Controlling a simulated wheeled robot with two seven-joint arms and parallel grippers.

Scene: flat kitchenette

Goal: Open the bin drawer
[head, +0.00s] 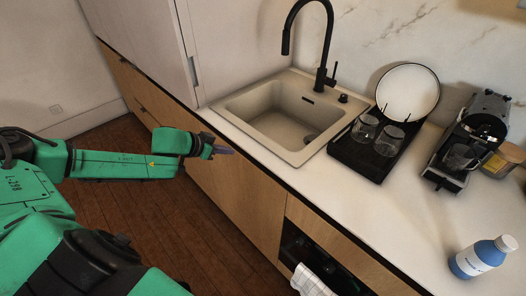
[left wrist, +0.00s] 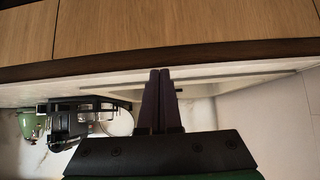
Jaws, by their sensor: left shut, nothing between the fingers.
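My left gripper (head: 224,151) is at the counter's front edge, in front of the wooden cabinet fronts below the sink. Its dark fingers are shut together and empty; they also show in the left wrist view (left wrist: 158,100). A wooden front (head: 240,197) under the sink is closed and flush with its neighbours; I cannot tell for sure that it is the bin drawer. In the left wrist view, wooden fronts (left wrist: 180,28) with a vertical seam fill the top, beyond the fingertips. The fingers do not visibly grip any edge or handle. My right gripper is not in view.
A sink (head: 280,115) with a black tap (head: 325,50) is set in the white counter (head: 340,205). A dark rack (head: 370,155) holds glasses. A coffee machine (head: 475,135) and blue bottle (head: 478,258) stand right. A towel (head: 312,282) hangs below. The wooden floor (head: 140,225) is clear.

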